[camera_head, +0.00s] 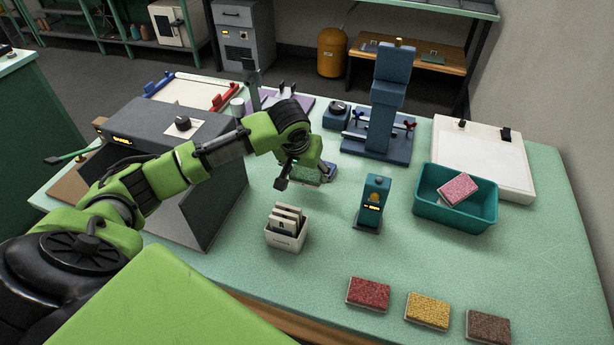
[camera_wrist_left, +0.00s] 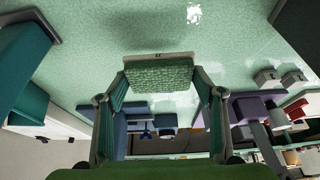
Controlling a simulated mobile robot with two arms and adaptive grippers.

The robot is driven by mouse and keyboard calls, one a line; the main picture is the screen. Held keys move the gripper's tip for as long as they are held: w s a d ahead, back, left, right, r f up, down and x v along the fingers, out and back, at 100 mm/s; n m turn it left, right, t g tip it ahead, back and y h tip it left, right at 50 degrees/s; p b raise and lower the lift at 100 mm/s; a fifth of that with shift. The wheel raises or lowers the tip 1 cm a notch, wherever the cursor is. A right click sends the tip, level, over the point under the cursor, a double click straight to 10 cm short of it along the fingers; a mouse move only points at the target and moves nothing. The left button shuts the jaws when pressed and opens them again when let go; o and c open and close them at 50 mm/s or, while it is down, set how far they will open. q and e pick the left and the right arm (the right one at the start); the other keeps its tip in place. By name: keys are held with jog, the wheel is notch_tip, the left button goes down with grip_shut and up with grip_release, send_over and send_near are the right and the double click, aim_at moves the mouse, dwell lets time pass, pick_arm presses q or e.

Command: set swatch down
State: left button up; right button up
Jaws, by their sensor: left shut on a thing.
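My left gripper (camera_head: 303,176) is near the middle of the green table (camera_head: 330,240), in front of the blue press. In the left wrist view, the gripper's two fingers (camera_wrist_left: 158,88) are shut on the side edges of a green textured swatch (camera_wrist_left: 158,78) with a pale rim. In the head view the green swatch (camera_head: 306,174) is partly hidden by the wrist and fingers. I cannot tell exactly how high it is above the table. My right gripper is not in view.
A white card box (camera_head: 286,242) and a small blue device (camera_head: 373,204) stand in front. A teal bin (camera_head: 455,212) holds a pink swatch (camera_head: 460,188). Red (camera_head: 368,292), yellow (camera_head: 428,310) and brown (camera_head: 488,326) swatches line the front. A blue press (camera_head: 384,115) stands behind.

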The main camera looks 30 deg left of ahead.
aim_at(305, 173)
pick_arm(q)
jog(key=shift+w+a+f, duration=0.25)
jog(key=shift+w+f, duration=0.2)
jog(key=shift+f, duration=0.1)
jog(key=shift+w+a+f, duration=0.1)
jog(key=shift+w+f, duration=0.1)
jog(key=shift+f, duration=0.1)
notch_tip(305, 173, down, 2)
jog(key=shift+f+p, duration=0.1)
jog(key=shift+p, duration=0.7)
jog(key=shift+f, duration=0.55)
jog(key=o, duration=0.9)
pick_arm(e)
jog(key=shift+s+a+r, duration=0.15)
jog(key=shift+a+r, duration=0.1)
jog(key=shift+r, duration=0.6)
pick_arm(q)
jog(key=shift+r, duration=0.1)
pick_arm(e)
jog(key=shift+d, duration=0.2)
